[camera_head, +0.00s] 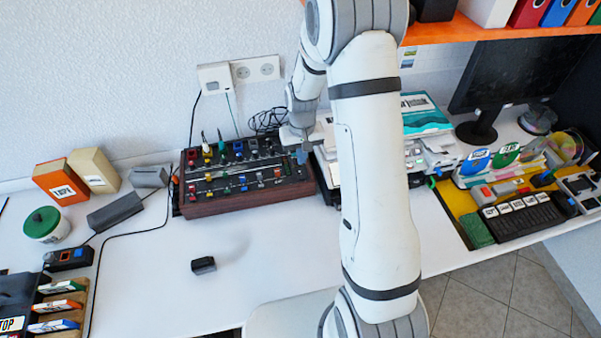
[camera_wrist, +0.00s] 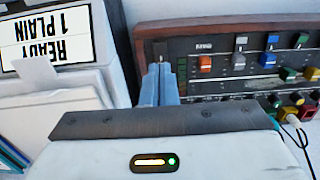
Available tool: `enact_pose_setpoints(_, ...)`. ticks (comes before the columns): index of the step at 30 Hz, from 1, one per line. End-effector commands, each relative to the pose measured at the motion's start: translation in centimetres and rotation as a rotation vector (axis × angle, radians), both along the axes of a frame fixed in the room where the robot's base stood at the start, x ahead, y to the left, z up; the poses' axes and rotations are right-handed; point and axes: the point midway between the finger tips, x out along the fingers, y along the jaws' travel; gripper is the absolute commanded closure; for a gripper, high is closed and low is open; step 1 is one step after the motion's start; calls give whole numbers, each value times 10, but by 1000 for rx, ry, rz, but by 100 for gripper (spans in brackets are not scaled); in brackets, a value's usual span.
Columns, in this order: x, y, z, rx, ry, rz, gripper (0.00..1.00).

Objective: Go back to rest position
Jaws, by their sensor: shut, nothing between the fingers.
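My gripper (camera_wrist: 160,84) shows in the wrist view as two blue-grey fingers pressed together, with nothing between them. Their tips are in front of the brown-framed control panel (camera_wrist: 215,52), close to its left end by a dark switch. I cannot tell whether they touch it. In the head view my gripper (camera_head: 301,155) hangs at the right part of the same control panel (camera_head: 235,196), which carries rows of coloured knobs and levers. My white arm hides part of the table to the right of the panel.
A sign reading "READY 1 PLAIN" (camera_wrist: 62,38) stands beside the panel, upside down in the wrist view. A small black block (camera_head: 203,265) lies on the table. Orange box (camera_head: 60,181), green-lidded tub (camera_head: 45,224) stand left. A monitor (camera_head: 515,68) and orange shelf (camera_head: 480,31) are right. The front table is mostly clear.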

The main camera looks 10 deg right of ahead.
Motion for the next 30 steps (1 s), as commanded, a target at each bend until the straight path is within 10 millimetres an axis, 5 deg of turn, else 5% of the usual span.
enact_pose_setpoints(14,-2,0,7,0,-6,0,100)
enact_pose_setpoints(20,-23,0,63,0,-51,0,100)
enact_pose_setpoints(30,-105,1,169,-2,-155,0,100)
